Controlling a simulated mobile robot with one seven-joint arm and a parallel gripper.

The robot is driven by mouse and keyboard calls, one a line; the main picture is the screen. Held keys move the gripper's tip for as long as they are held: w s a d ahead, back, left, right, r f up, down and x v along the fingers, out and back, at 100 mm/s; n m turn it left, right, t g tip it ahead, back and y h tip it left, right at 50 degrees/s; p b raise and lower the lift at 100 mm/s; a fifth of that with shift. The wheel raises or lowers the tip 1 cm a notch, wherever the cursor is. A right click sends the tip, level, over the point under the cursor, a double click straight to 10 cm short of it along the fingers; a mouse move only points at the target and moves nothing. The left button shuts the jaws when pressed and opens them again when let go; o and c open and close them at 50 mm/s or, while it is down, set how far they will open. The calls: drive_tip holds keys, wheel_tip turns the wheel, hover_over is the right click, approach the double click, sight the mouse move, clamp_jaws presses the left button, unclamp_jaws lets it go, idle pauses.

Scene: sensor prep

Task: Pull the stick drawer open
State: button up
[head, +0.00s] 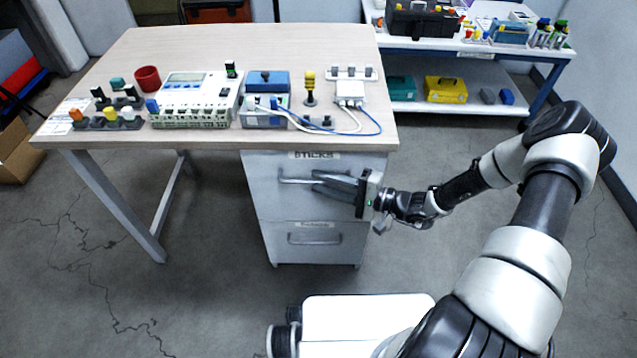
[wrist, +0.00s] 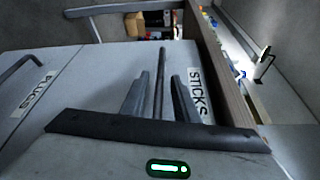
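The stick drawer (head: 265,190) is the upper drawer of the grey cabinet under the table, marked STICKS. Its front looks flush with the cabinet, so it appears shut. Its bar handle (head: 292,181) runs across the front; the right part is hidden behind my fingers. My gripper (head: 328,180) reaches in from the right at the handle. In the wrist view, the handle (wrist: 158,88) lies between the two spread fingers of my gripper (wrist: 161,80), with a gap visible on each side. The STICKS label (wrist: 198,95) is just right of the fingers.
The lower drawer (head: 314,256), with its own handle (head: 314,239), is below. The wooden tabletop (head: 240,45) overhangs the cabinet and carries several devices and cables near its front edge. Open floor lies in front. A blue-framed bench (head: 480,105) stands at the back right.

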drive_tip(key=shift+x, duration=0.75)
clamp_jaws()
drive_tip(key=shift+s, duration=0.15)
